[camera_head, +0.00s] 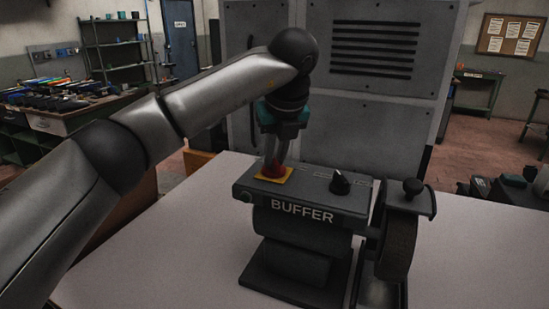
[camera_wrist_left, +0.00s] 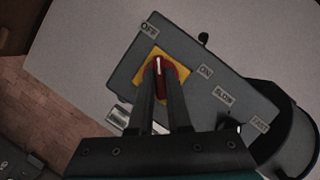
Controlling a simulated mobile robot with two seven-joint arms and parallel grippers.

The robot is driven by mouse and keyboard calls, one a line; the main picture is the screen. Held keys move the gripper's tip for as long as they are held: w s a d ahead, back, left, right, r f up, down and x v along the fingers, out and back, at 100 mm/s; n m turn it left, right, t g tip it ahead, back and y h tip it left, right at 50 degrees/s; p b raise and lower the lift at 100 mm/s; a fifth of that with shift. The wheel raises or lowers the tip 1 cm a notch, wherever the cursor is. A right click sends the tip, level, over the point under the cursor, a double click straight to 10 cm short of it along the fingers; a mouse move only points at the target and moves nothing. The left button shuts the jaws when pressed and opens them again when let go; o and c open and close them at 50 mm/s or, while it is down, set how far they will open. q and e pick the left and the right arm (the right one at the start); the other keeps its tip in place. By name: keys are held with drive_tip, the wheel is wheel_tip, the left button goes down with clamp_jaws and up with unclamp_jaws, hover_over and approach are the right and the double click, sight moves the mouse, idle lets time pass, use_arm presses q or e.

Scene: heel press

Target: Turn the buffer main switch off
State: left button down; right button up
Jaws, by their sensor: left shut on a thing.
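The buffer (camera_head: 302,212) stands on the pale table, a dark machine with "BUFFER" on its front. Its main switch is a red rotary knob (camera_head: 273,168) on a yellow plate (camera_head: 287,175), at the left of the sloped top panel. The left wrist view shows the red knob (camera_wrist_left: 159,67) with a white pointer line, on the yellow plate (camera_wrist_left: 178,57). An "OFF" label (camera_wrist_left: 149,29) and an "ON" label (camera_wrist_left: 205,71) sit beside it. The white line runs roughly up the picture. My left gripper (camera_head: 275,160) points down, its fingers shut on the knob. My right gripper is not in view.
A black selector knob (camera_head: 340,183) sits right of the switch on the panel. The buffing wheel (camera_head: 399,240) and a black-knobbed rest (camera_head: 413,187) are at the right. A grey cabinet (camera_head: 385,130) stands behind. The table (camera_head: 470,250) is clear at right.

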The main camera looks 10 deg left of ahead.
use_arm(q)
drive_tip(key=shift+r+n, duration=0.1)
drive_tip(key=shift+n, duration=0.5)
drive_tip(key=c, duration=0.9)
unclamp_jaws()
drive_tip(key=shift+o, duration=0.2)
drive_tip(key=v, duration=1.5)
drive_tip(key=shift+d, duration=0.3)
drive_tip(key=shift+w+r, duration=0.1)
drive_tip(key=shift+w, duration=0.05)
